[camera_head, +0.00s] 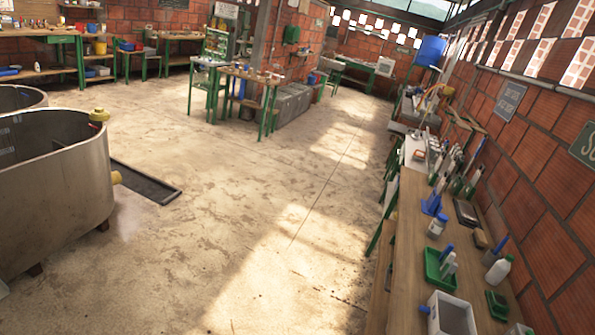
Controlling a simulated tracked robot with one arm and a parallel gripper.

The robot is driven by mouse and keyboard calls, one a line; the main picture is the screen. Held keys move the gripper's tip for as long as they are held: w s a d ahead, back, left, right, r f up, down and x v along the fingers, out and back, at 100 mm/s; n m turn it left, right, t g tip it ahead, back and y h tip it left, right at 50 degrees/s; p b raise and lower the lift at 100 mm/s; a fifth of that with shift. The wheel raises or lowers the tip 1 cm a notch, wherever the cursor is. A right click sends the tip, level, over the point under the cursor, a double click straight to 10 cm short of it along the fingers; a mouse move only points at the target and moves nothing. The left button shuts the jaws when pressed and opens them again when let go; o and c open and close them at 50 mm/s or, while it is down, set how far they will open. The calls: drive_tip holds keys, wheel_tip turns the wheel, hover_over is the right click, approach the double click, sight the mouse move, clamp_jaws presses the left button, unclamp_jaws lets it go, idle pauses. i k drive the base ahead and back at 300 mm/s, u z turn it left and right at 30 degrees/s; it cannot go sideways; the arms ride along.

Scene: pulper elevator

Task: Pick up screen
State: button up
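I cannot pick out the screen with certainty. A white-rimmed, box-like thing with a grey inside (452,317) stands at the near end of the right-hand bench, cut by the bottom edge of the picture. I cannot tell whether it is a screen or a container. My gripper is not in view, so its state does not show.
The wooden bench (408,258) along the right brick wall holds a green tray (437,268), a white bottle (498,270) and several jars. A large round vat (55,195) stands at left beside a dark floor channel (145,182). The middle concrete floor (245,200) is clear.

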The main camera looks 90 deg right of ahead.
sight(478, 175)
drive_tip(key=z, duration=1.8)
drive_tip(key=i, duration=3.75)
drive_tip(key=z, duration=3.1)
